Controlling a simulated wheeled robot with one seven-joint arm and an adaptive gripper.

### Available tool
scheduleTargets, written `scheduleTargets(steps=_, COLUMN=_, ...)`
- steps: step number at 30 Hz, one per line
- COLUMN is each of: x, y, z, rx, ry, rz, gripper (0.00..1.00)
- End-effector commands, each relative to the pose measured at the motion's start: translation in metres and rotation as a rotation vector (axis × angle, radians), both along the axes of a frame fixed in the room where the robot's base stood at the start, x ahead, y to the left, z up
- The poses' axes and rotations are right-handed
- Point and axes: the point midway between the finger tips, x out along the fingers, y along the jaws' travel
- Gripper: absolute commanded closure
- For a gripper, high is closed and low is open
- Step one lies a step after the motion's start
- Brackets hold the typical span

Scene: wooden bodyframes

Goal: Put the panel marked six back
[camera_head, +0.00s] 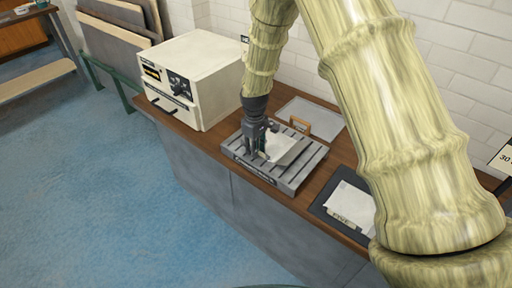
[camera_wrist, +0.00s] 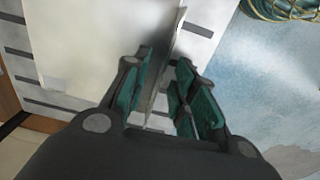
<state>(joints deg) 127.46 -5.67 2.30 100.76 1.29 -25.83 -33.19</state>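A pale panel (camera_head: 283,147) is at the grey slotted rack (camera_head: 304,172) on the bench. In the wrist view a thin upright plate (camera_wrist: 164,75) stands edge-on between my fingers, with a broad pale sheet (camera_wrist: 80,50) to its left. My gripper (camera_head: 260,153) points down at the rack's left part, beside the panel. In the wrist view my gripper (camera_wrist: 168,85) has its fingers apart, one on each side of the plate. A gap shows between the plate and the right finger. No six is readable on the panel; its lower edge is partly hidden.
A white panel labelled FIVE (camera_head: 350,205) lies on a dark mat (camera_head: 320,205) at the right. A cream instrument box (camera_head: 205,75) stands left of the rack. Blue floor lies in front.

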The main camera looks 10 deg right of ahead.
Motion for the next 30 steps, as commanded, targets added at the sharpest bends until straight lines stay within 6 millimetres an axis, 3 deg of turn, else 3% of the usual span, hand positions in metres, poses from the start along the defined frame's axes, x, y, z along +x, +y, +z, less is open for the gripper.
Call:
scheduleTargets(steps=11, x=0.001, y=0.001, z=0.011, rx=0.000, ry=-0.002, rz=0.001, gripper=0.73)
scheduleTargets(steps=30, x=-0.001, y=0.002, z=0.098, rx=0.000, ry=-0.002, rz=0.000, gripper=0.73)
